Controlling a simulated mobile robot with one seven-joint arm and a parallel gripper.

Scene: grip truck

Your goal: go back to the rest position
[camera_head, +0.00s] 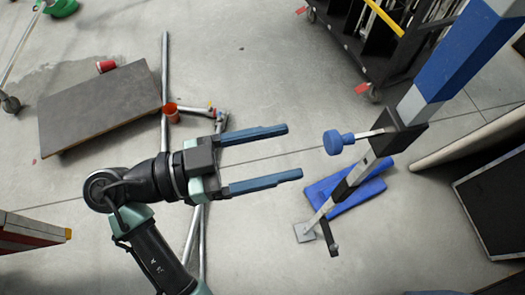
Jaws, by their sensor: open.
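My gripper (262,160) is at the middle of the view, at the end of my arm, which comes up from the lower edge. Its two long blue fingers point right and stand wide apart. It is open, and nothing is between the fingers. A blue round knob (338,142) on a dark and blue post is to the right of the fingertips, apart from them. The post (352,178) slants from the upper right down to a small foot plate on the floor.
A blue flat piece (350,200) lies behind the post. A wheeled black cart (365,55) stands upper right, dark panels (495,205) at right.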

